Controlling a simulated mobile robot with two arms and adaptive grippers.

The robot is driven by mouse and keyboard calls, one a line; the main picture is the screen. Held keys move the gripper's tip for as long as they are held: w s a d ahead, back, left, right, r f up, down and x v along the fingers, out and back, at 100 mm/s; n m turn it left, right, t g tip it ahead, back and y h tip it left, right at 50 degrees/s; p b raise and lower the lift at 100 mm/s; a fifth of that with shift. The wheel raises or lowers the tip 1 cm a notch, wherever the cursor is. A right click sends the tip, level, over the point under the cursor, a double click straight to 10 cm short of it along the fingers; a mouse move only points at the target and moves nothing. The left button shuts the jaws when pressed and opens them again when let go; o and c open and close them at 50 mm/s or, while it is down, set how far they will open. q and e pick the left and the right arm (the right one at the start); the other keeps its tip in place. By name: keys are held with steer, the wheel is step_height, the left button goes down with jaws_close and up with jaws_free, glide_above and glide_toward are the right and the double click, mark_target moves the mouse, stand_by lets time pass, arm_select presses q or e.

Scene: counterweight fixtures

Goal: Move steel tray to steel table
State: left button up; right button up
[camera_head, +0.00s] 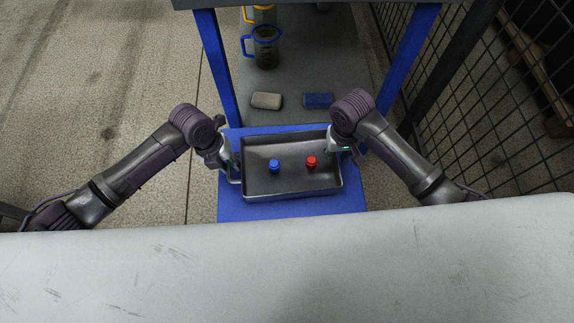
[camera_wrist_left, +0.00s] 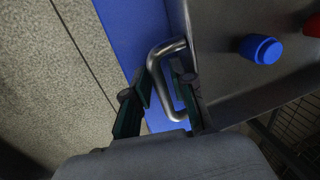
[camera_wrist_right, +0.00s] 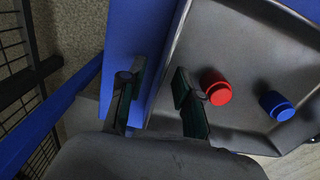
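The steel tray (camera_head: 262,193) is a shallow rectangular metal pan on a blue surface (camera_head: 295,209). A blue-capped piece (camera_head: 274,165) and a red-capped piece (camera_head: 311,162) stand inside it. My left gripper (camera_head: 232,168) is at the tray's left side. In the left wrist view its open fingers (camera_wrist_left: 160,98) lie either side of the metal handle (camera_wrist_left: 157,72). My right gripper (camera_head: 347,150) is at the tray's right side. In the right wrist view its open fingers (camera_wrist_right: 158,95) straddle the tray's side wall (camera_wrist_right: 168,60); no handle shows there.
A blue-legged frame (camera_head: 221,70) stands behind, its grey lower shelf (camera_head: 290,84) holding a beige block (camera_head: 266,100), a blue block (camera_head: 318,100) and jugs (camera_head: 264,48). Mesh fencing (camera_head: 480,110) is at right. A light grey scuffed surface (camera_head: 290,270) fills the foreground. Bare floor (camera_head: 100,80) lies left.

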arm_select(q)
jaws_close()
arm_select(e)
steer(key=c, duration=0.5)
jaws_close()
steer(key=shift+r, duration=0.1)
